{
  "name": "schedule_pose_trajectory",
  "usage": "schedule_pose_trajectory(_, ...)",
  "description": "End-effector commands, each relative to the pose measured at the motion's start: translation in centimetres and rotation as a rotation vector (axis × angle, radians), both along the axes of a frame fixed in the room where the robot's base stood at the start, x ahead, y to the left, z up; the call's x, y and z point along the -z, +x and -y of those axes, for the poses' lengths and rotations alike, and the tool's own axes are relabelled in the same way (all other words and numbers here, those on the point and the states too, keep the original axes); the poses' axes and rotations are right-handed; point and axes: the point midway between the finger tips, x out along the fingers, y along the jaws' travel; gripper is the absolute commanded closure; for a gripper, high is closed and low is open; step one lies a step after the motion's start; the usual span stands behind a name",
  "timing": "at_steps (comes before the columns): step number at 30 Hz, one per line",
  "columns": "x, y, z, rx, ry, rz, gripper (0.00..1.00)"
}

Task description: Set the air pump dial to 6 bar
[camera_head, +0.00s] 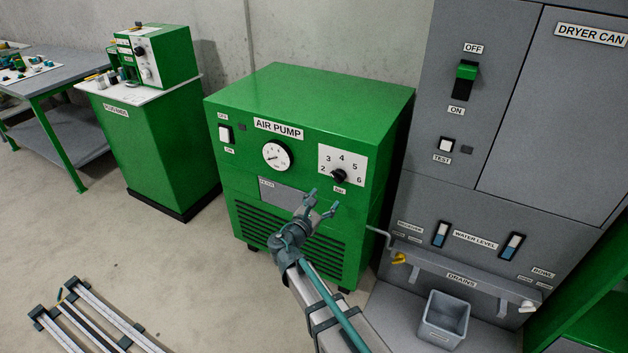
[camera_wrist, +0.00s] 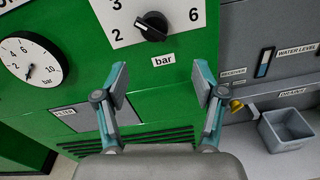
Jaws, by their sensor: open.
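The green air pump (camera_head: 310,110) stands against the wall. Its black dial knob (camera_head: 339,176) sits on a white plate (camera_head: 327,155) numbered 2 to 6. In the wrist view the knob (camera_wrist: 151,26) is near the top, with a white mark at its upper-left end, towards the 2 and 3 side; the exact setting is hard to read. My gripper (camera_head: 322,202) is open and empty, below and in front of the dial. In the wrist view its fingers (camera_wrist: 161,82) are spread apart below the "bar" label, not touching the knob.
A round pressure gauge (camera_head: 277,155) and a white switch (camera_head: 225,134) are left of the dial. The grey dryer cabinet (camera_head: 480,130) stands close on the right, with a drain shelf and a grey bin (camera_head: 445,318).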

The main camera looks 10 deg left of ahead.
Motion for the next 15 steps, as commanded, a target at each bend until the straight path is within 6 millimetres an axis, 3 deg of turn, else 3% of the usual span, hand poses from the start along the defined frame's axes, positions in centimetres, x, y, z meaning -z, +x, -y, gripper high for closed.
schedule_pose_trajectory(4, -0.9, 0.2, -0.5, -0.032, -0.173, -0.016, 0.3)
schedule_pose_trajectory(10, -0.8, 1.3, -0.3, -0.032, -0.208, -0.033, 0.3)
schedule_pose_trajectory(15, -0.8, 3.7, 0.5, -0.03, -0.206, -0.033, 0.3)
